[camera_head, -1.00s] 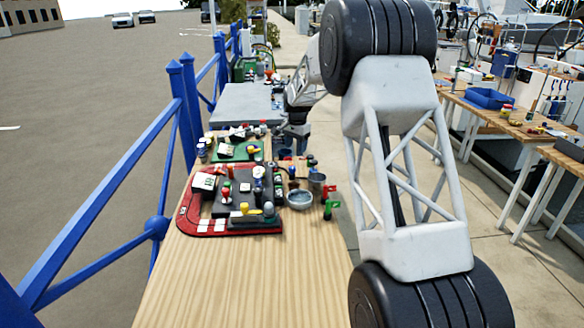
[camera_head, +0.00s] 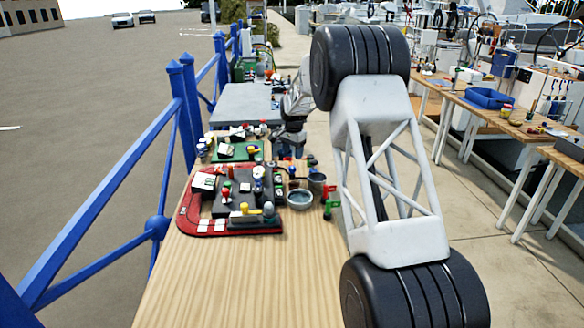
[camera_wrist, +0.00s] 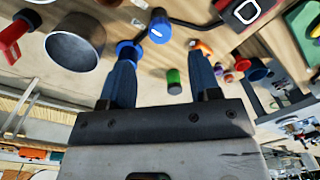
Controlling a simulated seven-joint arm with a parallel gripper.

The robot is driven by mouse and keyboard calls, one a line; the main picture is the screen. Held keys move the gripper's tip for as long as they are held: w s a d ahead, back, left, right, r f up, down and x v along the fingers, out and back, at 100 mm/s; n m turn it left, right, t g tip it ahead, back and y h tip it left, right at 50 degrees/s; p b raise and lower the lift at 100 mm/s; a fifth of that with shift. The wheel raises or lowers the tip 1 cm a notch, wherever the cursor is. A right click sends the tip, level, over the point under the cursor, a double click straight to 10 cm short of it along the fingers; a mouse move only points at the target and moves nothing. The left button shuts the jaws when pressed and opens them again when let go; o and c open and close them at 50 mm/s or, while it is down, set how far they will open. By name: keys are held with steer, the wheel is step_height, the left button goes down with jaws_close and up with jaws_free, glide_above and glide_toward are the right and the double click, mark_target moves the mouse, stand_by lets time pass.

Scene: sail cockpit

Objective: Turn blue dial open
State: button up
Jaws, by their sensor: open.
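In the head view my gripper is small at the far end of the wooden table, and the dial cannot be made out.
A grey metal cup (camera_wrist: 76,42) and a red handle (camera_wrist: 12,36) are left of the fingers. A green cylinder (camera_wrist: 174,82) stands between them. A red-edged board (camera_head: 190,215) with several small parts lies on the wooden table (camera_head: 240,280), whose near part is clear.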

mark_target(292, 167)
steer(key=shift+w+f, duration=0.1)
steer(key=shift+f, duration=3.45)
steer(key=c, duration=0.9)
